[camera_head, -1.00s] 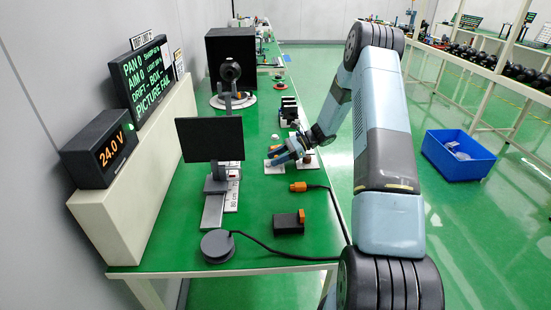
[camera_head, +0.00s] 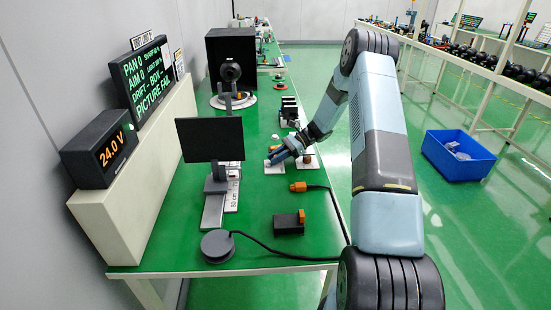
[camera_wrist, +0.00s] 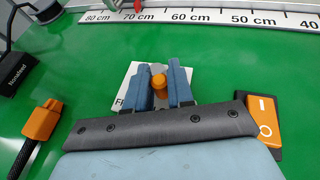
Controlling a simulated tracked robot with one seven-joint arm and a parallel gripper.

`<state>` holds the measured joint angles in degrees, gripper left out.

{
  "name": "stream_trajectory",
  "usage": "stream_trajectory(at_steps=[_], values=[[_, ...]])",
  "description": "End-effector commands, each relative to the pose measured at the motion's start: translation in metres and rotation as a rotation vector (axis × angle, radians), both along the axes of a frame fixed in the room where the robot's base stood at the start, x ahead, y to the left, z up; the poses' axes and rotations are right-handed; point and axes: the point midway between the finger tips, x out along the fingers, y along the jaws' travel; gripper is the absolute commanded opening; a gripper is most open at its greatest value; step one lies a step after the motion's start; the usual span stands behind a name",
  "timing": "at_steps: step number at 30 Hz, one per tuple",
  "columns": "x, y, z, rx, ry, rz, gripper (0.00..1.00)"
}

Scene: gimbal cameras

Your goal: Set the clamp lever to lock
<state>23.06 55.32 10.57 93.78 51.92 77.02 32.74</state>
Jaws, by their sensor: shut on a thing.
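My gripper (camera_wrist: 160,80) is shut on an orange lever knob, which I take to be the clamp lever (camera_wrist: 158,81); its rounded top shows between the two blue fingers in the wrist view. A white plate (camera_wrist: 130,88) lies under the fingers, with black letters starting "F"; the rest of the word is hidden by a finger. In the head view my gripper (camera_head: 276,156) is low over the white plate (camera_head: 273,168) on the green bench, and the lever is mostly hidden there. I cannot tell the lever's exact angle.
A dark screen (camera_head: 210,138) stands to the left. Black blocks (camera_head: 289,110) stand behind.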

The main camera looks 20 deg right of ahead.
Motion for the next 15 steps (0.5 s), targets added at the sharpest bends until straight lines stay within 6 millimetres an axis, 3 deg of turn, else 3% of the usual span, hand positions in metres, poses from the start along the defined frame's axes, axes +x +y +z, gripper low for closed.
stream_trajectory(at_steps=[7, 8, 15], values=[[0.0017, 0.0024, 0.0010, 0.002, -0.004, 0.001, 0.00], [0.0017, 0.0025, 0.0010, 0.002, -0.004, 0.001, 0.25], [0.0012, 0.0017, 0.0008, 0.001, -0.003, 0.000, 0.44]])
